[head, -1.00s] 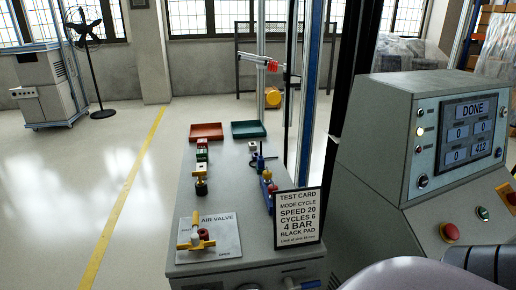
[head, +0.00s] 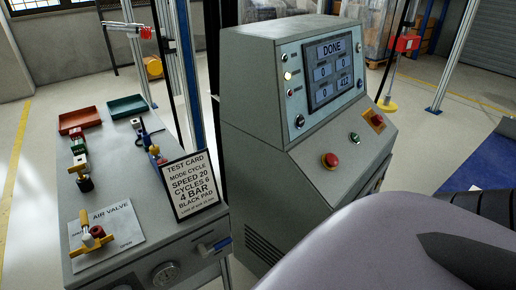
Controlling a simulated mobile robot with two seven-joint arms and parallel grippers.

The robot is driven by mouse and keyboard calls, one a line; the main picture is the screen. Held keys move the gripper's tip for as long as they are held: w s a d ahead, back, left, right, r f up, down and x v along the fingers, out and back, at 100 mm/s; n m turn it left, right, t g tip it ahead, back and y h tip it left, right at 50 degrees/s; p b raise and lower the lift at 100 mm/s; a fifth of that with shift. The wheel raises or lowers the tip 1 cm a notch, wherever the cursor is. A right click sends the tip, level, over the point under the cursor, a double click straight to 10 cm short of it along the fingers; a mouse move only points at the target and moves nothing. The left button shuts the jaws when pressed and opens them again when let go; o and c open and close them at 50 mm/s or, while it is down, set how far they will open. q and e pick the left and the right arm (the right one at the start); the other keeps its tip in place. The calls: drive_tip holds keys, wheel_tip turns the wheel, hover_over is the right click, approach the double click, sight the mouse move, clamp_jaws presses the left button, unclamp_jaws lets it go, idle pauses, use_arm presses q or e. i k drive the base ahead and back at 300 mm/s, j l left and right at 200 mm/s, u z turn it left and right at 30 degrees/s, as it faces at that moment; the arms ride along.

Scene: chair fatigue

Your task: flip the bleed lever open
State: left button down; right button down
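A small lever with a blue grip (head: 217,243) sits on the front face of the grey bench (head: 140,205), right of a round gauge (head: 165,272). I cannot read a label on it, so I cannot tell whether it is the bleed lever. On the bench top, a yellow valve handle (head: 96,246) with a red knob stands on a plate marked AIR VALVE (head: 122,222). Neither gripper's fingertips can be made out.
A test card (head: 191,184) stands at the bench's right edge. Red (head: 79,121) and green (head: 127,106) trays lie at the back. The console (head: 270,120) reads DONE and carries a red button (head: 329,160). Floor left of the bench is clear.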

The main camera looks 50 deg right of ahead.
sight(219, 246)
drive_tip(key=z, duration=1.05)
